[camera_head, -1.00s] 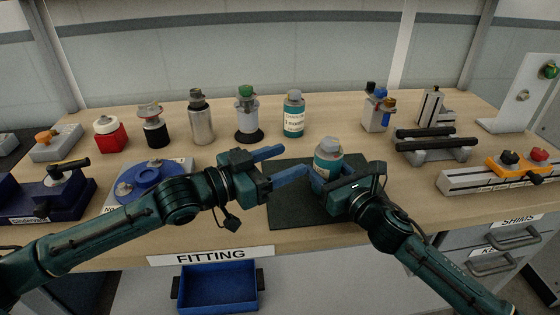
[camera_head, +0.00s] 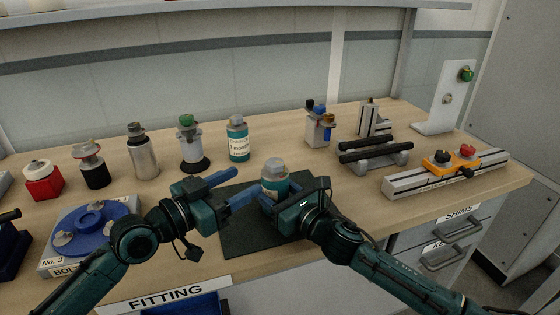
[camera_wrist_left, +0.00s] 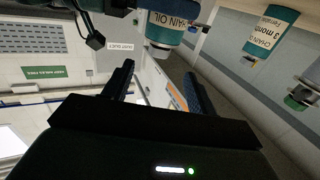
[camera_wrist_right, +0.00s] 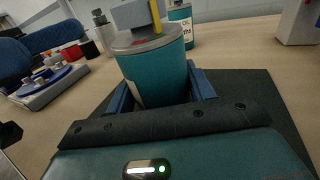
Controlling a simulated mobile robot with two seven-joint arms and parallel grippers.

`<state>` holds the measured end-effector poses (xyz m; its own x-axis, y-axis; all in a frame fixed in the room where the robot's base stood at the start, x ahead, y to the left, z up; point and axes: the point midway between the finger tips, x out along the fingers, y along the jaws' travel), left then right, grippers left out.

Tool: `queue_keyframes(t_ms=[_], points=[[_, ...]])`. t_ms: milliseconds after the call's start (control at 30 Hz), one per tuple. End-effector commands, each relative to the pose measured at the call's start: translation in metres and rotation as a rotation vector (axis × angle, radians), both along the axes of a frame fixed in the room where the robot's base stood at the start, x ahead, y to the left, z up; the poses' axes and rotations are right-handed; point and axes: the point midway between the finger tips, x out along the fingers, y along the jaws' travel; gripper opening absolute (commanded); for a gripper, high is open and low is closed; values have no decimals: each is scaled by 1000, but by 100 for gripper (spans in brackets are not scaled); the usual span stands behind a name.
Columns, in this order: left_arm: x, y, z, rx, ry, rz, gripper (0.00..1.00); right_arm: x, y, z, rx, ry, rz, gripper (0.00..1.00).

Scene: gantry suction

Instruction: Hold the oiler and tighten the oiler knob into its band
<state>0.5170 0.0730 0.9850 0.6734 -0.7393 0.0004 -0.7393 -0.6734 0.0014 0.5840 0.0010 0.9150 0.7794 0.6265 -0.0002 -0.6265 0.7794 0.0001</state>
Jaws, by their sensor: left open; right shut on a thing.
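The oiler is a teal can (camera_head: 273,183) with a pale label and a grey top. It stands upright over the dark mat (camera_head: 238,231); I cannot tell if it touches it. My right gripper (camera_head: 277,195) is shut on its body, also seen in the right wrist view (camera_wrist_right: 150,75). The grey knob (camera_wrist_right: 138,14) on its lid carries a yellow strip (camera_wrist_right: 156,16). My left gripper (camera_head: 247,183) is open and empty, just left of the oiler. In the left wrist view the oiler (camera_wrist_left: 167,27) is above the open fingers. The band is not clear.
A similar teal can (camera_head: 238,143) stands behind. A white jar with green knob (camera_head: 190,146), a metal flask (camera_head: 142,155) and a blue round fixture (camera_head: 90,222) are on the left.

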Motion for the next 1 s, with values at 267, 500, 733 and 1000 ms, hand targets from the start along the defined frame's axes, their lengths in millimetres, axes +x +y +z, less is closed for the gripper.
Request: queue_keyframes(t_ms=[267, 500, 733, 1000], points=[[31, -35, 1, -4, -1, -2, 57, 0, 1, 1, 1, -1, 2, 3], [61, -69, 1, -1, -1, -3, 57, 0, 1, 0, 1, -1, 2, 3], [76, -85, 1, 1, -2, -1, 57, 0, 0, 0, 1, -1, 1, 3], [78, -87, 0, 1, -1, -1, 57, 0, 0, 0, 1, -1, 1, 3]])
